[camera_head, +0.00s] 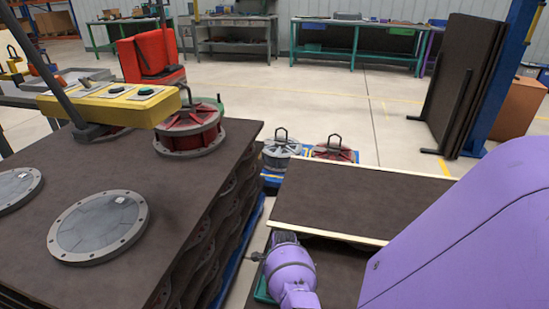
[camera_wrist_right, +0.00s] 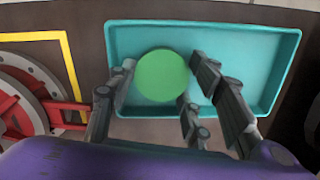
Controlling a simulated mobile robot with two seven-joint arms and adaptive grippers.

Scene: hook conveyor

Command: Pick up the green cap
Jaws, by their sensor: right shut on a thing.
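The green cap (camera_wrist_right: 162,75) is a round green disc in the right wrist view. It lies between the fingers of my right gripper (camera_wrist_right: 158,78), which is shut on it. Behind the cap is a teal tray (camera_wrist_right: 255,60); I cannot tell whether the cap still touches the tray floor. In the head view my purple right arm comes in from the right, and its wrist hides the gripper and the cap. A small teal edge of the tray (camera_head: 262,291) shows beside the wrist. My left gripper is not in view.
A dark stacked table (camera_head: 190,185) with grey round covers (camera_head: 98,226) and a red-and-grey drum (camera_head: 190,130) stands at the left. A yellow control box (camera_head: 110,103) hangs over it. A dark board (camera_head: 365,198) lies in the middle.

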